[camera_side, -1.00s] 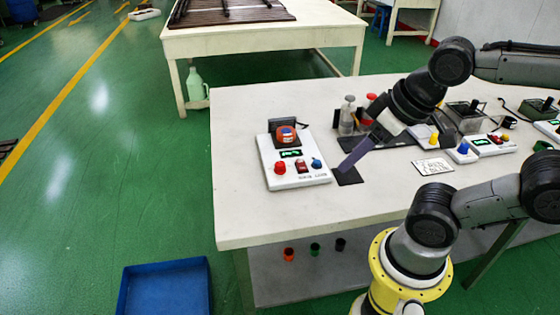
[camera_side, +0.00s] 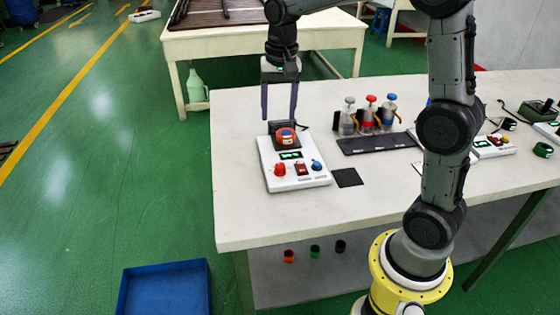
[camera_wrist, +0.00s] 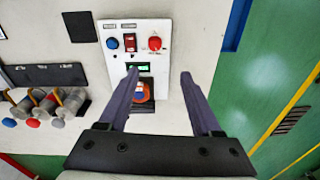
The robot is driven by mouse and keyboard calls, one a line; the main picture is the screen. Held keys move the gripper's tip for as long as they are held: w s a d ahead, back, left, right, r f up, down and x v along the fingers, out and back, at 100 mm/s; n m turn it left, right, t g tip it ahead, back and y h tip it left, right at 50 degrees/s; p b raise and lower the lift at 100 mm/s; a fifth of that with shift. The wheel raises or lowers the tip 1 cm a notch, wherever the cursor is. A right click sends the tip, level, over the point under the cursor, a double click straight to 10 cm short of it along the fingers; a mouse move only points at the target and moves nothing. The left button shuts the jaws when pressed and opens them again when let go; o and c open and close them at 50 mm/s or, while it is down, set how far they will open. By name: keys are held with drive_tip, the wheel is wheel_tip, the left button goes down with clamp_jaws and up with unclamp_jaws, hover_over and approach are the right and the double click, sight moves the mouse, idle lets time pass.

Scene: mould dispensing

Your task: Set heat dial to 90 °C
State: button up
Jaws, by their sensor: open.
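A white control panel (camera_side: 268,183) lies on the left of the table, with a red knob (camera_side: 280,169), a red rocker switch (camera_side: 302,168), a blue knob (camera_side: 317,164) and a lit green display (camera_side: 291,155). The wrist view also shows the red knob (camera_wrist: 154,43), the blue knob (camera_wrist: 112,43) and the display (camera_wrist: 138,66). Panel lettering and the display figures are too small to read. My gripper (camera_side: 279,117) is open and empty, fingers pointing down above the panel's back edge, apart from the knobs. In the wrist view, the fingertips (camera_wrist: 159,75) straddle the area below the red knob.
An orange object (camera_side: 286,135) sits in a dark holder at the panel's back. Three capped bottles (camera_side: 368,114) stand right of it, behind a dark mat (camera_side: 380,144). A black square (camera_side: 347,177) lies beside the panel. Another control box (camera_side: 495,146) is further right. The front table area is clear.

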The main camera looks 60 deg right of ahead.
sight(280, 165)
drive_tip(key=shift+g, duration=0.4)
drive_tip(key=f, duration=1.1)
drive_tip(key=d+f, duration=0.1)
drive_tip(key=f, duration=0.4)
drive_tip(key=shift+w+d+f, duration=0.1)
drive_tip(key=shift+w+f, duration=0.05)
drive_tip(key=shift+f, duration=0.1)
clamp_jaws()
